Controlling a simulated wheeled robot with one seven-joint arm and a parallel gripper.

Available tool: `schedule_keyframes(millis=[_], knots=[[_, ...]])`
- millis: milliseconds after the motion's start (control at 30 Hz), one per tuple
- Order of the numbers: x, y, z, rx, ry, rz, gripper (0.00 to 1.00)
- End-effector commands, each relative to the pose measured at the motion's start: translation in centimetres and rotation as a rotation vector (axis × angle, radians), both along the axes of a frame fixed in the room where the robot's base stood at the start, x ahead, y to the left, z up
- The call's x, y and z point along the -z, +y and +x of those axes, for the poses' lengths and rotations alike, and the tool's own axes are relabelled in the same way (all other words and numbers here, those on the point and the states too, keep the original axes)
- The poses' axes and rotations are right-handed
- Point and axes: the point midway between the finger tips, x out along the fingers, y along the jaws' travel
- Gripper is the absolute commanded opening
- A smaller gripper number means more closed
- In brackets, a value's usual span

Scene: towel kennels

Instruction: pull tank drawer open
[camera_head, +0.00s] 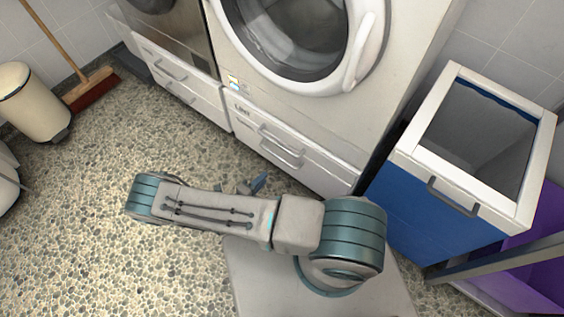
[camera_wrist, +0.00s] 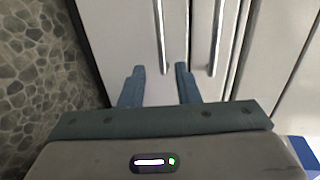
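The white machine (camera_head: 355,110) has a low front with a small dark label and two bar handles, an upper one (camera_head: 281,137) and a lower one (camera_head: 281,157). I cannot read the label, so which front is the tank drawer is unclear. Both fronts look closed. My gripper (camera_head: 250,186) is mostly hidden behind my arm in the head view, low in front of the machine. In the wrist view my gripper (camera_wrist: 160,72) is open. The end of the lower handle (camera_wrist: 161,45) appears between its fingertips; I cannot tell whether they touch. The upper handle (camera_wrist: 216,40) lies right of the fingers.
A blue bin with a white rim (camera_head: 405,160) stands close to the machine's right. A second machine with handled drawers (camera_head: 150,55) adjoins left. A broom (camera_head: 90,88) and cream bin (camera_head: 32,105) stand far left. The pebbled floor between is clear.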

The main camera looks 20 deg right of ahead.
Motion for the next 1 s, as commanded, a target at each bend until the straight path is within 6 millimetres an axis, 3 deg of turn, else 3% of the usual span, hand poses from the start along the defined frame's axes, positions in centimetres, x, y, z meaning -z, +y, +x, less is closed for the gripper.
schedule_keyframes(millis=[600,1000], knots=[[2.4,-9.2,6.6,0.005,-0.001,0.0,0.29],[2.5,-10.4,7.5,0.005,-0.001,0.002,0.29]])
